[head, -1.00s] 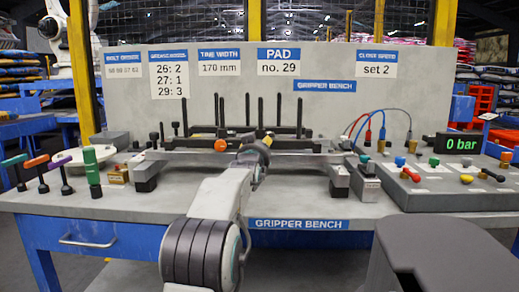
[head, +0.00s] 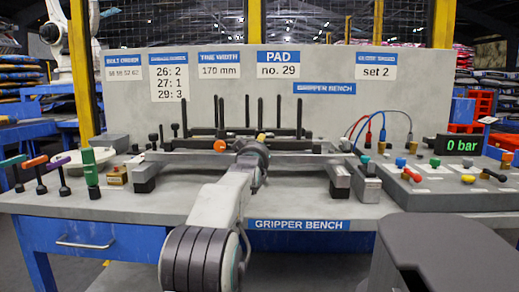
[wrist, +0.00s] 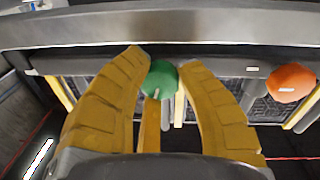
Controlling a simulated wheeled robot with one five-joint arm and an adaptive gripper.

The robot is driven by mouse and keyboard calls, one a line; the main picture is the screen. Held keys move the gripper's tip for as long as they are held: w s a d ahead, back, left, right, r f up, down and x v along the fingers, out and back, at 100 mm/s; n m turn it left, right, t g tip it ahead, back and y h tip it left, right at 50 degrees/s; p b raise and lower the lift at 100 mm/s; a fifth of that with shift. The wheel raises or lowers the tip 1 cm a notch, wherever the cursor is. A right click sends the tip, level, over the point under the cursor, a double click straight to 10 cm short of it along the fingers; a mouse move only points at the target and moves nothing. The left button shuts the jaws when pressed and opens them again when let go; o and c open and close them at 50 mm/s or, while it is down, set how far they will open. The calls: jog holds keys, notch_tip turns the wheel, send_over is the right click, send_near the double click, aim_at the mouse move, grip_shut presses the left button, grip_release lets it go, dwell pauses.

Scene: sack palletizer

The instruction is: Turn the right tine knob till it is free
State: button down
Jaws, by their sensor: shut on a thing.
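The green tine knob (wrist: 160,79) sits between the two yellow fingers of my gripper (wrist: 162,66) in the wrist view. The fingertips close on it from both sides. In the head view my gripper (head: 259,142) is at the front of the dark tine frame (head: 200,144), and the green knob is hidden behind it. The orange knob (wrist: 291,83) stands apart from the fingers in the wrist view. In the head view the orange knob (head: 220,146) is left of my gripper. Several black tines (head: 298,118) stand upright behind.
The gripper bench (head: 130,203) carries colored-handled tools (head: 90,173) at left and a control box (head: 440,188) with knobs at right. A display (head: 460,145) reads 0 bar. Hoses (head: 367,130) rise right of the frame. Signs hang on the back panel.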

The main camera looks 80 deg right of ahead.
jog(key=shift+r, duration=0.4)
jog(key=c, duration=1.3)
grip_release()
jog(key=shift+w, duration=0.1)
jog(key=o, duration=0.5)
jog(key=shift+f, duration=0.3)
jog(key=shift+c, duration=0.2)
jog(key=shift+a, duration=0.1)
jog(key=a, duration=1.1)
jog(key=shift+a+f, duration=0.3)
jog(key=shift+a, duration=0.1)
jog(key=shift+o, duration=0.3)
